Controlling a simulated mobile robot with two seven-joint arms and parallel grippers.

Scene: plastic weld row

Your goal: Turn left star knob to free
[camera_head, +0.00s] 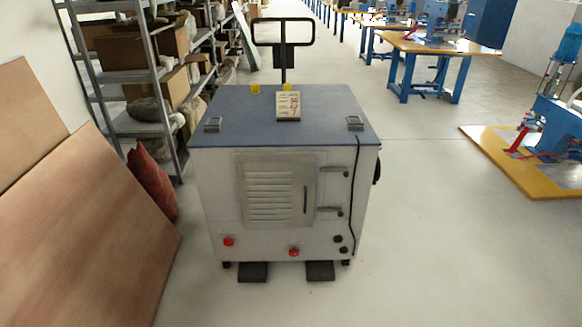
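A grey cabinet (220,190) with a blue-grey top stands upright on the floor in front of me. Low on its front are two small red knobs: the left one (228,241) near the left edge and the right one (293,251) below the louvred panel. They could be the star knobs, but they are too small to tell their shape or how they are turned. Neither of my grippers is in view, and nothing covers the cabinet front.
A loaded shelf (150,75), a red sack (152,182) and leaning brown boards (75,235) stand at the left. Two dark flat pieces (252,271) (320,271) lie at the cabinet's base. Blue workbenches (445,47) stand back right. The floor (440,240) at right is clear.

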